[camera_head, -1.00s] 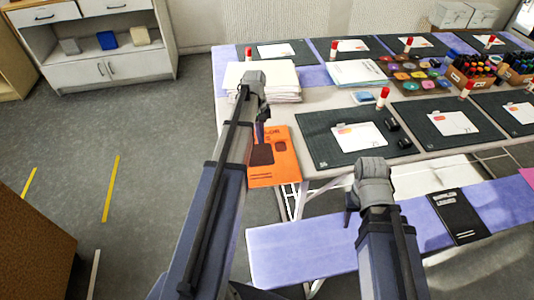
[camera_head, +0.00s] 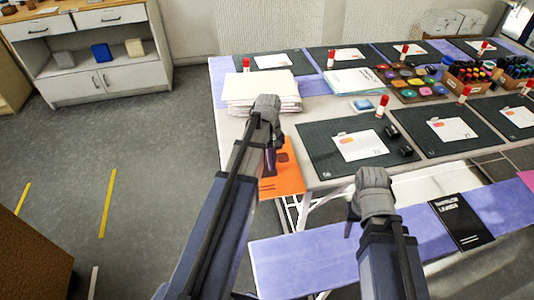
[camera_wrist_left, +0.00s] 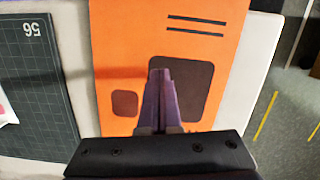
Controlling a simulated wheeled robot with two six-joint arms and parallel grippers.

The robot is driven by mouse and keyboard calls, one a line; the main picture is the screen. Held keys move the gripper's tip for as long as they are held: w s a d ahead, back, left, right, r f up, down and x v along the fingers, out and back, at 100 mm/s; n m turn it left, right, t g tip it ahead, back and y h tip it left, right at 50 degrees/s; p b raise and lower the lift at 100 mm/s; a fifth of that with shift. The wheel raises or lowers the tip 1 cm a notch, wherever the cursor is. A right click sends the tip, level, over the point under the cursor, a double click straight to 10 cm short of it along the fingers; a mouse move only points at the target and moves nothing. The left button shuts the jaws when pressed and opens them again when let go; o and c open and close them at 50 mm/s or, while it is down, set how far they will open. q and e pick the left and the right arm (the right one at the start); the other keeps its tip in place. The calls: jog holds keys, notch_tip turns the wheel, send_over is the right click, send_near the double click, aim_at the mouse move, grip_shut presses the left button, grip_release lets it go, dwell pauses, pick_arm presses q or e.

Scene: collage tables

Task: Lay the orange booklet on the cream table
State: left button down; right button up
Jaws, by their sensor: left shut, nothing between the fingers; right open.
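The orange booklet (camera_head: 285,184) lies flat on the cream table (camera_head: 233,128), near its front left corner. My left arm hides part of it in the head view. In the left wrist view the booklet (camera_wrist_left: 120,60) shows dark printed shapes, with cream tabletop (camera_wrist_left: 262,50) along its right side. My left gripper (camera_head: 270,170) is shut and empty over the booklet; its fingers (camera_wrist_left: 166,78) point at the dark printed square. I cannot tell whether they touch it. My right gripper (camera_head: 351,222) is open and empty above the lavender bench, right of the booklet.
A dark cutting mat (camera_head: 325,160) with a card lies right of the booklet. A white paper stack (camera_head: 262,92) stands behind it. A black booklet (camera_head: 462,222) lies on the lavender bench (camera_head: 300,265). The grey floor at left is open.

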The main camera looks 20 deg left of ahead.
aim_at(276, 179)
pick_arm(q)
jog(key=shift+s+d, duration=1.15)
jog(key=shift+s, duration=0.05)
jog(key=shift+w+f+b, duration=0.1)
jog(key=shift+f+b, duration=0.65)
jog(key=shift+b, duration=0.1)
jog(key=shift+w+a, duration=1.15)
jog(key=shift+a, duration=0.05)
